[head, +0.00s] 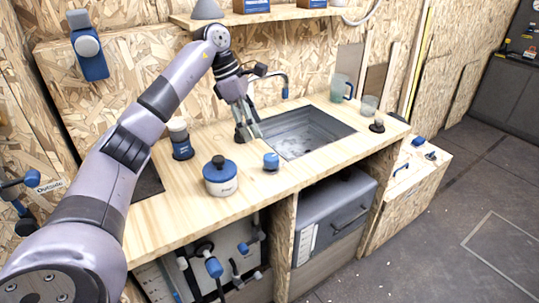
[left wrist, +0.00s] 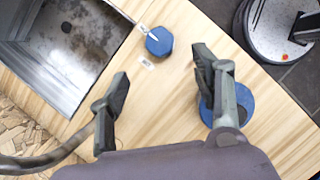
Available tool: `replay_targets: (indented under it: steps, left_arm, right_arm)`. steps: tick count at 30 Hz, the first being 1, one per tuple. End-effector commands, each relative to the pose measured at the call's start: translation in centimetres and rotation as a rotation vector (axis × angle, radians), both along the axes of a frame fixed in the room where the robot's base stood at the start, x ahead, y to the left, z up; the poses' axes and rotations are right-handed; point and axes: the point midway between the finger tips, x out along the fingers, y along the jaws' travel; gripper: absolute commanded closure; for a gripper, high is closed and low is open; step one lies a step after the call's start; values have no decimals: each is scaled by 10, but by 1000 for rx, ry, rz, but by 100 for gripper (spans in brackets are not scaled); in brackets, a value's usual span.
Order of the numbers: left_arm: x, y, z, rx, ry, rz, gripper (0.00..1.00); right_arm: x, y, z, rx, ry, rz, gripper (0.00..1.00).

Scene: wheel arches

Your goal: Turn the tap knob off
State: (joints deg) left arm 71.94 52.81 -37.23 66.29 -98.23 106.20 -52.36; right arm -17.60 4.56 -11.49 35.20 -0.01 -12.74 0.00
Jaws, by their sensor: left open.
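The blue tap knob (head: 271,161) sits on the wooden counter, in front of the sink's near left corner. In the left wrist view the knob (left wrist: 159,41) has a white pointer line and small white labels beside it. My left gripper (head: 247,131) is over the counter at the sink's left edge, behind the knob and apart from it. In the left wrist view its two fingers (left wrist: 161,78) are spread with nothing between them, and the knob shows beyond the gap. The tap spout (head: 284,86) rises behind the sink (head: 335,124). My right gripper is not in view.
A white pot with a blue lid (head: 220,177) stands left of the knob. A blue and white grinder-like item (head: 181,140) is farther left. Cups (head: 341,88) stand at the sink's right. Counter around the knob is clear.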

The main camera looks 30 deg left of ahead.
Motion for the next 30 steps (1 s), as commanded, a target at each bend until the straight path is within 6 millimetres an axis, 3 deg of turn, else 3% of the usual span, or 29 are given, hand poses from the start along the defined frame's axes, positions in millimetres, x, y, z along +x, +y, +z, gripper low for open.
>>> replay_targets:
  steps: [6, 15, 28, 30]
  left_arm:
    - [9, -18, -46, -2, 4, -2, 41]
    - [18, -34, -90, -3, 1, -1, 41]
    - [20, -37, -100, -1, -2, 0, 41]
    - [20, -37, -100, -2, -2, 0, 45]
  right_arm:
    - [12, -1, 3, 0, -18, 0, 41]
    - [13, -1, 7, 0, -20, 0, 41]
    - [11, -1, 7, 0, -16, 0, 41]
    - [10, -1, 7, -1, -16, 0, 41]
